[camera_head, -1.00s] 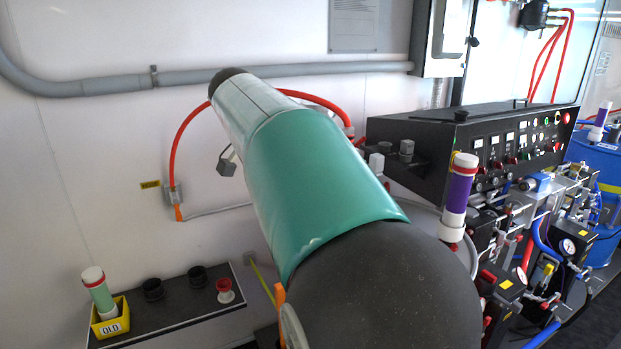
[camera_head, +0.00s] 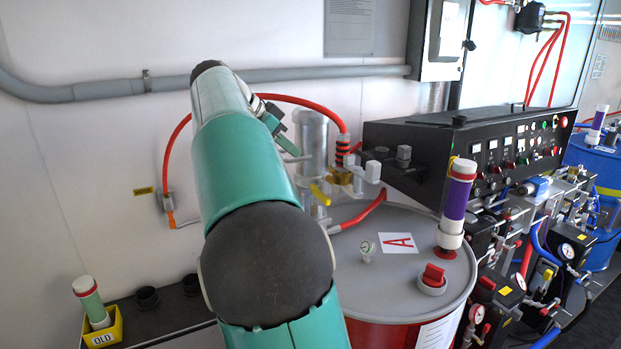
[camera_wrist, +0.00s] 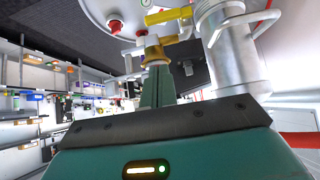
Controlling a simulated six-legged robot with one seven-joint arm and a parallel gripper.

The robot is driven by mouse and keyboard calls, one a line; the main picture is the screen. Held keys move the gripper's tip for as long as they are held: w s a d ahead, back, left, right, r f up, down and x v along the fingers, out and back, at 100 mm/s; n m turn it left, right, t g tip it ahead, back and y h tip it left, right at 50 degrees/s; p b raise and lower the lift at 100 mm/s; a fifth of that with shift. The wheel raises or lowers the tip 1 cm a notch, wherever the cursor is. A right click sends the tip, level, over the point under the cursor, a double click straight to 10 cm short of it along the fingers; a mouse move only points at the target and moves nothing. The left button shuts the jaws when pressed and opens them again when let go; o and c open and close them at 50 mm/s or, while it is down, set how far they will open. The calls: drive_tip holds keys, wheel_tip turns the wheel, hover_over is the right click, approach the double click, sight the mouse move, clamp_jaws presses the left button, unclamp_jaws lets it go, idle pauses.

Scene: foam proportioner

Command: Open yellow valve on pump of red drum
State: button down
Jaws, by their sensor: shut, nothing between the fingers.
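The red drum (camera_head: 380,334) has a grey lid marked with a red A and stands right of my arm in the head view. Its silver pump (camera_head: 313,140) rises from the lid's back left; it also shows in the wrist view (camera_wrist: 222,50). The yellow valve handle (camera_head: 320,195) is low on the pump. In the wrist view the yellow handle (camera_wrist: 168,15) lies near the top middle, beyond the fingers and above a brass fitting (camera_wrist: 153,48). My gripper (camera_wrist: 157,75) is shut and empty, beside the pump; contact with the fitting cannot be told. My arm hides part of the drum.
A red hose (camera_head: 300,99) arches behind the pump. A purple-banded cylinder (camera_head: 457,205) and a red knob (camera_head: 433,276) stand on the lid. A black control panel (camera_head: 480,145) is behind right. A yellow OLD box (camera_head: 104,330) sits lower left.

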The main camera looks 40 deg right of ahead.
sight(316, 186)
drive_tip(key=shift+w+a+f+x, duration=0.15)
drive_tip(key=shift+a+f+x, duration=0.2)
drive_tip(key=shift+x, duration=1.75)
drive_tip(key=shift+w+a+f+x, duration=0.15)
drive_tip(key=shift+a+f+x, duration=0.2)
drive_tip(key=shift+x, duration=1.8)
drive_tip(key=shift+w+a+f+x, duration=0.15)
drive_tip(key=shift+a+f+x, duration=0.2)
drive_tip(key=shift+x, duration=1.75)
drive_tip(key=shift+d, duration=0.1)
